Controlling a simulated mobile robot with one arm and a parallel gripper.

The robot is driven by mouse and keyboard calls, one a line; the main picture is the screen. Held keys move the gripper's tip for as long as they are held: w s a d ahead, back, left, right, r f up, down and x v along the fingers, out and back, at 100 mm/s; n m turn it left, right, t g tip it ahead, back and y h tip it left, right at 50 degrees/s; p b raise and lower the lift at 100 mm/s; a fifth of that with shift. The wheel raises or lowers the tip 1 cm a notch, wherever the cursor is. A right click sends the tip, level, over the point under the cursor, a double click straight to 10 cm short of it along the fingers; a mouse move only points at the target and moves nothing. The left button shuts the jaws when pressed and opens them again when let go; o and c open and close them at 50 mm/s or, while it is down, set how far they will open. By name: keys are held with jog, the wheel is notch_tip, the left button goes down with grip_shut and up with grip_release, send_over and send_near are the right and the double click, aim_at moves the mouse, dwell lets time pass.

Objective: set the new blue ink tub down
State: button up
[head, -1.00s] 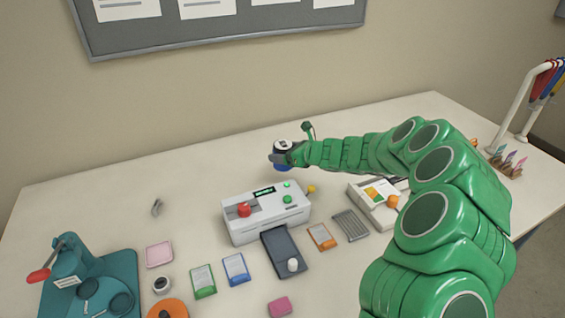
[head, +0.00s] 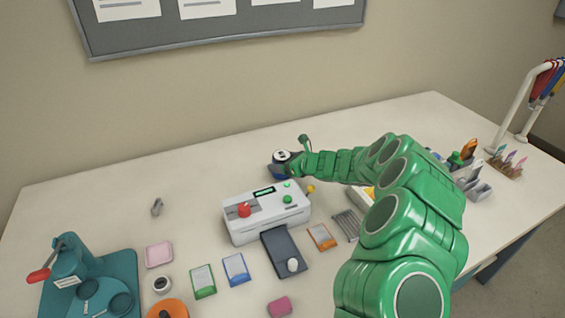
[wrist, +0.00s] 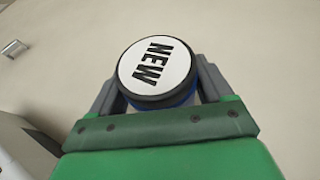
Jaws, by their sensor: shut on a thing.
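The new blue ink tub (wrist: 158,70) has a white lid marked NEW, a black rim and a blue side. My gripper (wrist: 160,95) is shut on it, with one finger on each side. The tub looks upright. I cannot tell whether its base touches the table.
The white table (head: 110,205) is clear around the tub on the left and back. A small metal piece (head: 156,207) lies to the left. A teal press (head: 90,285) stands front left. Cards (head: 236,268) and a pink block (head: 280,307) lie in front of the laminator.

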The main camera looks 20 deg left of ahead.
jog(key=o, duration=1)
jog(key=shift+r, duration=0.15)
jog(key=v, duration=1.2)
